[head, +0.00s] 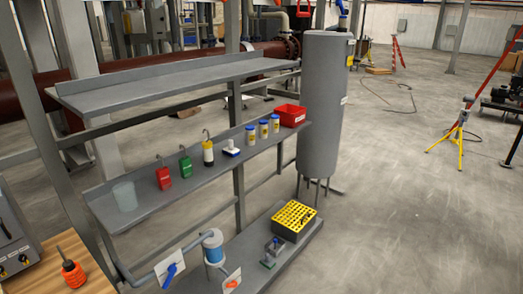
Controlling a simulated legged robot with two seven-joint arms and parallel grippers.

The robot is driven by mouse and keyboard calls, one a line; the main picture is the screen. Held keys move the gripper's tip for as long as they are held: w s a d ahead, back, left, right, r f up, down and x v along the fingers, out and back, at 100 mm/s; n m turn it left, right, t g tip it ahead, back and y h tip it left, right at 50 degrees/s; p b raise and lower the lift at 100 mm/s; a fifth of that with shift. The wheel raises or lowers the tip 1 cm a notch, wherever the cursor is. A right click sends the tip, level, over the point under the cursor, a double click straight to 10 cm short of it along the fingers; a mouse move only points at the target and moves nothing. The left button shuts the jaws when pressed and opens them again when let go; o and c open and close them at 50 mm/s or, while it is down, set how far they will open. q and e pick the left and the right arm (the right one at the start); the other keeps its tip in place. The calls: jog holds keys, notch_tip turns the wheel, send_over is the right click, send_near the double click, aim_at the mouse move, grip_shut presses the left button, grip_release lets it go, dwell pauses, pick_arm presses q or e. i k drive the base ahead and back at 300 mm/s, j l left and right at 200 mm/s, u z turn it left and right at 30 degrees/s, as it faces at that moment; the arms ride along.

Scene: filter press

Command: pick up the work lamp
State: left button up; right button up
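The thing that looks most like the work lamp (208,153) stands upright on the middle shelf. Neither of my grippers shows in the head view, and nothing touches the lamp.
The grey middle shelf (145,212) also holds a red hooked item (163,178), a translucent cup (125,196), several blue-capped bottles and a red bin (289,115). An empty upper shelf (170,82) overhangs behind. A grey tank (325,100) stands right; open floor lies beyond.

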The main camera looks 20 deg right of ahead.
aim_at(208, 161)
jog(key=i+l, duration=1.2)
jog(key=i+l+u, duration=0.15)
jog(key=i+l, duration=1)
jog(key=l, duration=0.05)
